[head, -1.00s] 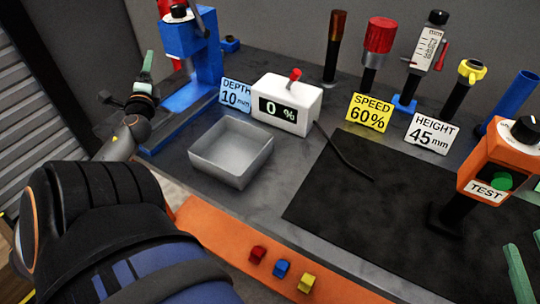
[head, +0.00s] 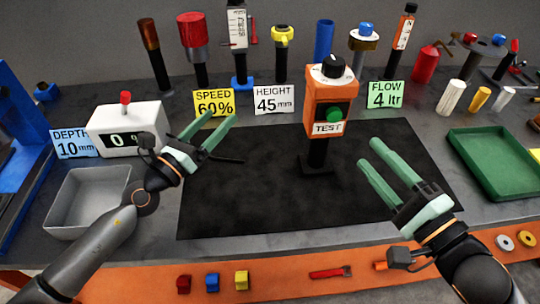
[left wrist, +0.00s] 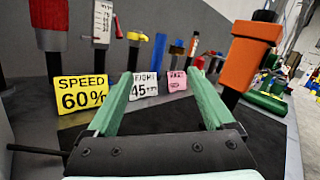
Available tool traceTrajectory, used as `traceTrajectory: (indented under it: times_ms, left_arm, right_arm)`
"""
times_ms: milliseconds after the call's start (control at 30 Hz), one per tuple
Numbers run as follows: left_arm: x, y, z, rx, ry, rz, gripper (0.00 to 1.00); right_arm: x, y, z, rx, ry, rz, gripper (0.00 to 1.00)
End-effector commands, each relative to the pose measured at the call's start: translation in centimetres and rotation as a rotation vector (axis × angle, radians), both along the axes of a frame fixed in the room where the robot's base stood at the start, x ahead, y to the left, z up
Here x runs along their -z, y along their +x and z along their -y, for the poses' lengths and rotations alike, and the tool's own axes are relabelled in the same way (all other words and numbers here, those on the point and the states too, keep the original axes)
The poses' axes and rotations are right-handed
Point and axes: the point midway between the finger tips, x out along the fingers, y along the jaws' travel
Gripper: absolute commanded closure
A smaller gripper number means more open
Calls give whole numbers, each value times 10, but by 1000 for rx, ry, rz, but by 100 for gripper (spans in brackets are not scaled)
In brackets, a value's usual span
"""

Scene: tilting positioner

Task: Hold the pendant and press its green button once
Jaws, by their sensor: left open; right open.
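The pendant (head: 321,108) is an orange box with a black knob on top, a green button (head: 334,115) and a TEST label. It stands upright on a black post on the dark mat. My left gripper (head: 218,116) is open and empty over the mat's left part, left of the pendant and apart from it. In the left wrist view the pendant (left wrist: 248,58) shows right of the open fingers (left wrist: 158,76), its button face not visible. My right gripper (head: 368,152) is open and empty right of the pendant, its fingers pointing toward the back.
The dark mat (head: 250,195) is mostly bare. A white 0 % display box (head: 105,122) and a grey bin (head: 60,205) stand left. Several tools and the SPEED (head: 213,103), HEIGHT (head: 274,99) and FLOW (head: 386,95) signs line the back. A green tray (head: 505,185) lies right.

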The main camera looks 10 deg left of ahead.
Motion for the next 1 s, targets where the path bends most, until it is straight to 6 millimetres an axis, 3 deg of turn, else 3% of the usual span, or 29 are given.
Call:
traceTrajectory:
  times_ms: [33,100,200,300,567,1000]
  left_arm:
    - [2,-3,27,63,53,9,13]
    - [10,-9,61,144,128,13,13]
    - [21,-19,99,238,219,18,13]
    - [31,-28,124,304,288,23,13]
    - [39,-29,149,356,344,28,13]
    - [38,28,203,355,340,27,13]
  right_arm:
    - [0,0,0,0,0,0,50]
    - [0,0,0,0,0,0,50]
    - [0,0,0,0,0,0,50]
    - [0,0,0,0,0,0,50]
    - [0,0,0,0,0,0,50]
    - [0,0,0,0,0,0,50]
